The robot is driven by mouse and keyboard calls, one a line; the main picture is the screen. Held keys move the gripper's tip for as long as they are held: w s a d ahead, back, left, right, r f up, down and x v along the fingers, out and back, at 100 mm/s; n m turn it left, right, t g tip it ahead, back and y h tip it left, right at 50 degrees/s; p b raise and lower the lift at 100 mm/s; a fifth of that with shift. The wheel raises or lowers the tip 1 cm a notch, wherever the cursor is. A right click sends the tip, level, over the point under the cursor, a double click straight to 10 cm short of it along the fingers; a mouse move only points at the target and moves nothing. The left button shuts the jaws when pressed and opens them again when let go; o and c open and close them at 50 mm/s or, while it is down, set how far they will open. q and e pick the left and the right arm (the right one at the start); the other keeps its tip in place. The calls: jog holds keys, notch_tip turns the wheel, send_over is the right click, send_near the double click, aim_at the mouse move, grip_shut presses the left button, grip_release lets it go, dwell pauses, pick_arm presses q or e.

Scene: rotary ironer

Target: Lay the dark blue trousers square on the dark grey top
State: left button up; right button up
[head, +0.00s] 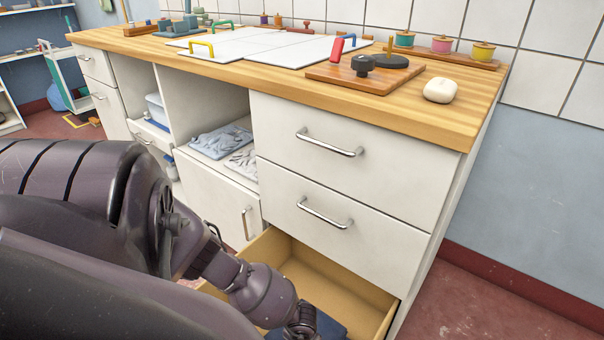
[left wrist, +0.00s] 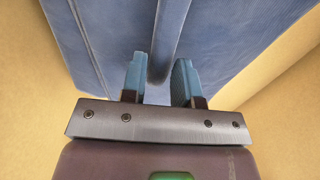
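The dark blue trousers (head: 328,326) lie folded in the open bottom drawer (head: 345,284), only a small part showing at the lower edge of the head view. In the left wrist view the trousers (left wrist: 215,35) fill most of the upper picture, with a fold running down between the fingers. My left gripper (left wrist: 160,75) has its two blue fingers apart, over the near part of the trousers; whether they touch the cloth I cannot tell. In the head view its fingers are hidden. My right gripper is not in view. I cannot make out a dark grey top.
The wooden worktop (head: 440,118) above the drawers holds white panels (head: 245,45), a wooden board with dark knobs (head: 335,76), a white soap-like block (head: 440,90) and thread spools (head: 442,44). Two closed drawers with handles (head: 328,143) sit above the open one. Red floor is clear at right.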

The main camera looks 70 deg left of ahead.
pick_arm(q)
jog(key=o, duration=0.4)
jog(key=shift+c, duration=0.2)
jog(key=shift+r, duration=0.3)
notch_tip(320, 180, up, 10)
jog(key=p, duration=0.5)
jog(key=shift+r, duration=0.15)
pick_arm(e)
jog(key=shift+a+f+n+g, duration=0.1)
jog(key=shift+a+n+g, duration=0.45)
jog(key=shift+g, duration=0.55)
